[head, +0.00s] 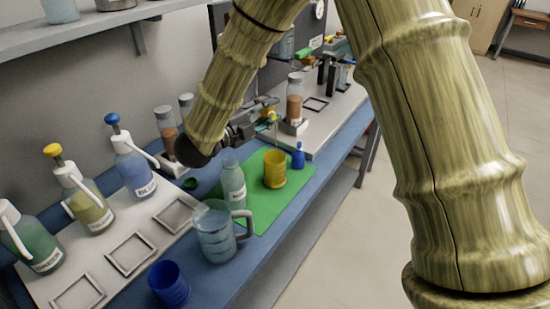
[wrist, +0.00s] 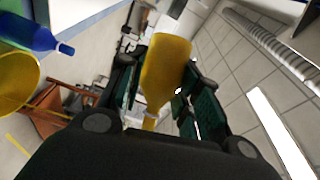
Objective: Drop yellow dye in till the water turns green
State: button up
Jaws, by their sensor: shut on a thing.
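My gripper (head: 263,112) is shut on a small yellow dye bottle (wrist: 165,70), which shows between the fingers in the wrist view with its narrow tip toward my palm. In the head view the gripper is above the green mat, with the bottle mostly hidden. A yellow cup (head: 275,170) stands on the mat just below the gripper; it also shows at the left of the wrist view (wrist: 14,82). I cannot make out liquid in it. A small blue dropper bottle (head: 298,156) stands right of the cup, and shows in the wrist view (wrist: 28,36).
On the green mat (head: 262,212) a clear bottle (head: 232,184) stands left of the cup. A pitcher of water (head: 214,232) and a blue cup (head: 168,284) are nearer. Labelled wash bottles, including a blue one (head: 132,170), line the left. Orange-filled jars (head: 295,98) stand behind.

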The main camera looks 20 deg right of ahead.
dwell(0.3)
jog(key=shift+r+p, duration=0.25)
jog(key=shift+p, duration=0.15)
jog(key=n+p, duration=0.1)
jog(key=p, duration=0.2)
jog(key=shift+f+n+y+p, duration=0.3)
jog(key=shift+n, duration=0.1)
jog(key=shift+s+f+n+g+y+p, duration=0.1)
jog(key=shift+f+n+g+y+p, duration=0.3)
jog(key=shift+n+p, duration=0.65)
jog(key=shift+f, duration=0.5)
jog(key=shift+p, duration=0.3)
jog(key=shift+s+n+g+p, duration=0.1)
jog(key=shift+n+g+p, duration=0.15)
jog(key=shift+g+p, duration=0.05)
